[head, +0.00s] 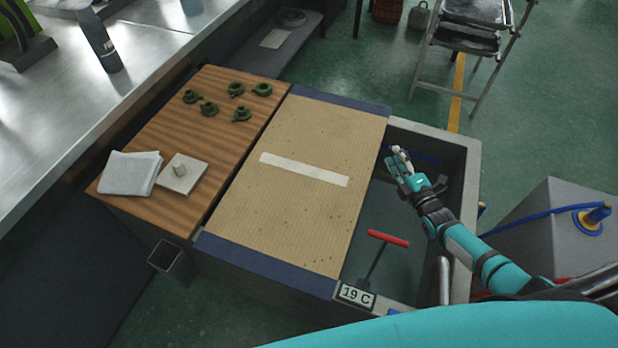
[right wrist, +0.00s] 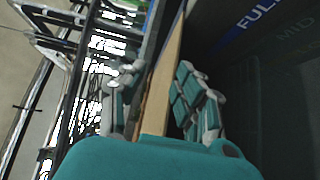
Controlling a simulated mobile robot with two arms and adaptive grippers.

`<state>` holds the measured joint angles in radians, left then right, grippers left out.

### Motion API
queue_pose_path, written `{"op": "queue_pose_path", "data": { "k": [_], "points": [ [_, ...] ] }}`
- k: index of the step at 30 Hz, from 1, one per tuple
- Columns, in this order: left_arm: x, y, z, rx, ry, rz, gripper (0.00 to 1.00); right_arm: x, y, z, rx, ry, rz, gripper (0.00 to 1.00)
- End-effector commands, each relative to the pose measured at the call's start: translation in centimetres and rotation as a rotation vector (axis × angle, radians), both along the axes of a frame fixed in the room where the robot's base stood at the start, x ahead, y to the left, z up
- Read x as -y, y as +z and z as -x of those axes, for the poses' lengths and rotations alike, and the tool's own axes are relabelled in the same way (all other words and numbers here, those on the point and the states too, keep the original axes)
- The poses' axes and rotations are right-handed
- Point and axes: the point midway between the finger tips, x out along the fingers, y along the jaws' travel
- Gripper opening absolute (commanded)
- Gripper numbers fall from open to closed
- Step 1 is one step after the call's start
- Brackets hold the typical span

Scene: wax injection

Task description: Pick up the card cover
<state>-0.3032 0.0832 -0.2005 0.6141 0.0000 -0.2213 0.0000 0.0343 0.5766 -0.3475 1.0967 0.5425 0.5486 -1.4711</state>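The card cover (head: 290,200) is a flat tan cardboard sheet with a white strip across its middle and dark blue bands at its far and near ends. It lies over part of a grey tank. My right gripper (head: 397,160) is at the cover's right edge, toward its far end. In the right wrist view, the cover's tan edge (right wrist: 163,85) runs between the teal fingers of my right gripper (right wrist: 160,100). The fingers stand apart, with gaps visible beside the edge. My left gripper is not in view.
A wooden board (head: 190,135) left of the cover holds several green pieces (head: 236,90), a folded white cloth (head: 131,172) and a pale block (head: 182,174). The tank's open part (head: 400,215) has a red-handled tool (head: 388,238). A steel bench (head: 60,110) runs along the left.

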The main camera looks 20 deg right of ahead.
Motion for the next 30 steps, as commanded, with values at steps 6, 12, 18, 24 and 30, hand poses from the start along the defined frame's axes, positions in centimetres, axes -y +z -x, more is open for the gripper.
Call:
{"op": "queue_pose_path", "data": {
  "k": [6, 12, 18, 24, 30],
  "points": [
    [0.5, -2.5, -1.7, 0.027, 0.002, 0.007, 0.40, 0.0, -2.5, -0.4, 0.002, 0.000, 0.000, 0.33],
    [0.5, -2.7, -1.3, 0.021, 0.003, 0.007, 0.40, -0.2, -2.4, -2.5, 0.001, 0.001, 0.001, 0.33],
    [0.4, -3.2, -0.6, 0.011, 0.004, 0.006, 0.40, -0.6, -2.8, -5.1, 0.001, 0.000, 0.001, 0.33],
    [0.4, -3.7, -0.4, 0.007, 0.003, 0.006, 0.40, -0.8, -2.9, -7.3, 0.001, 0.000, 0.001, 0.33],
    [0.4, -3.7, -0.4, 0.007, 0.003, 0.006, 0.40, -0.8, -2.8, -7.5, -0.001, 0.000, 0.000, 0.33]
  ]
}}
